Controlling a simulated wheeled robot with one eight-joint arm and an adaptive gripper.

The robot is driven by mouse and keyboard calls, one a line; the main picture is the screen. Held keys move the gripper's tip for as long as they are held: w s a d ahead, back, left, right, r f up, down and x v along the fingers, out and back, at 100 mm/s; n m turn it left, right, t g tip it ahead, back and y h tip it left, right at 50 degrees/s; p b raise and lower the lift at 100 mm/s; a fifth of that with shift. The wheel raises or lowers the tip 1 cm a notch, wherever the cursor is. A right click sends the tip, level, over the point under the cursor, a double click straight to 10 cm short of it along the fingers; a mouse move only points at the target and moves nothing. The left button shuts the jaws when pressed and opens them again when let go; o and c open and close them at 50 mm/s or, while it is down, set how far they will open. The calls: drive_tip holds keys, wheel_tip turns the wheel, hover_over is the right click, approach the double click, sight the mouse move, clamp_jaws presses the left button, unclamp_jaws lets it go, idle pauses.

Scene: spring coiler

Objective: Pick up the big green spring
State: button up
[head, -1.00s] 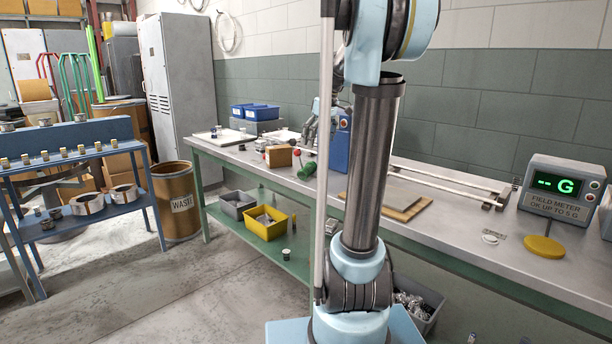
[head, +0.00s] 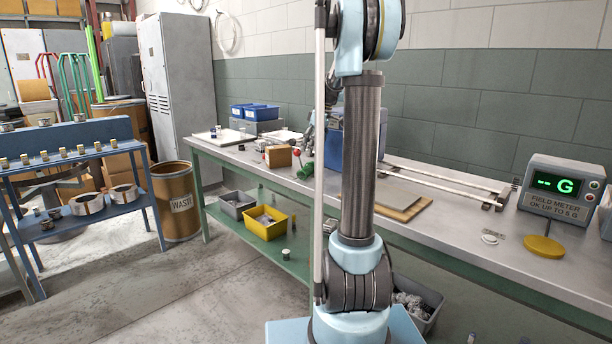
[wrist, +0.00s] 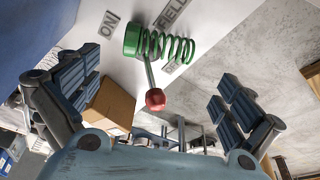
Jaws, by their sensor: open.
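The big green spring (wrist: 172,46) shows in the wrist view, lying on the bench top just beyond my gripper. A lever with a red knob (wrist: 155,99) stands between the spring and my gripper.
A brown block (head: 278,156) stands on the bench left of the spring. A blue machine body (head: 334,140) stands behind it. A flat board (head: 400,203) and the field meter (head: 561,188) are to the right. A yellow bin (head: 266,223) sits on the shelf below.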

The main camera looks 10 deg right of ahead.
sight(308, 166)
drive_tip(key=x, duration=0.9)
drive_tip(key=shift+w+f, duration=0.2)
drive_tip(key=shift+f, duration=0.1)
drive_tip(key=c, duration=1)
